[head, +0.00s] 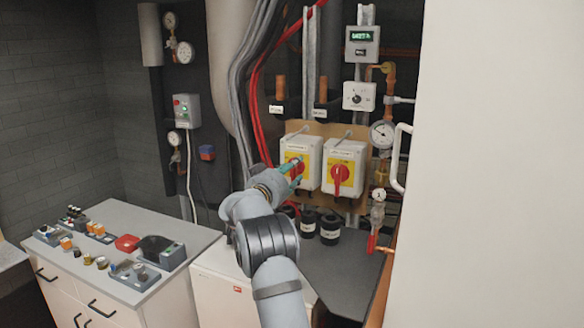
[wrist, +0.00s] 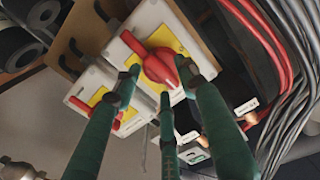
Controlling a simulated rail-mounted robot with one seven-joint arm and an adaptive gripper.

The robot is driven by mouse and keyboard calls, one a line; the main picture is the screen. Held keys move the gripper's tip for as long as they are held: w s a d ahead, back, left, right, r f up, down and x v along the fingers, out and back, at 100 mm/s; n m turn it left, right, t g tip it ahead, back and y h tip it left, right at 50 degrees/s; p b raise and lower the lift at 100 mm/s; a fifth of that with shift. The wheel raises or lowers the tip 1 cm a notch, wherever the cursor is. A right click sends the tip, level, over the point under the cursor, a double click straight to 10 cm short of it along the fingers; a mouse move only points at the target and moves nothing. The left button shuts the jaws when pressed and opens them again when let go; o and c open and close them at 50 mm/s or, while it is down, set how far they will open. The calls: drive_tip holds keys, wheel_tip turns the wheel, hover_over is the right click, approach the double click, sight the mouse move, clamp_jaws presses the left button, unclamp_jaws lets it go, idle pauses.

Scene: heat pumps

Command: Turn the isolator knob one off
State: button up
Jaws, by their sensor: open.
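Two white isolator boxes with yellow plates and red knobs hang side by side on a brown board in the head view. My gripper (head: 293,171) is at the left isolator (head: 302,147), partly covering its red knob. In the wrist view, that red knob (wrist: 160,67) lies between the open teal fingers of my gripper (wrist: 160,77). I cannot tell whether the fingers touch it. The right isolator (head: 345,151) has its red knob (head: 341,174) clear of my gripper; its box (wrist: 85,82) also shows at the lower left in the wrist view. The box labels are too small to read.
Red and grey cables (wrist: 285,60) run close beside the near box. Pipes with gauges (head: 382,134) and a red-handled valve (head: 374,240) are to the right. Several black cylinders (head: 329,229) stand below the isolators. A cabinet (head: 110,262) with loose parts is at left.

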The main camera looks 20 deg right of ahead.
drive_tip(key=shift+c, duration=0.3)
clamp_jaws()
idle(0.3)
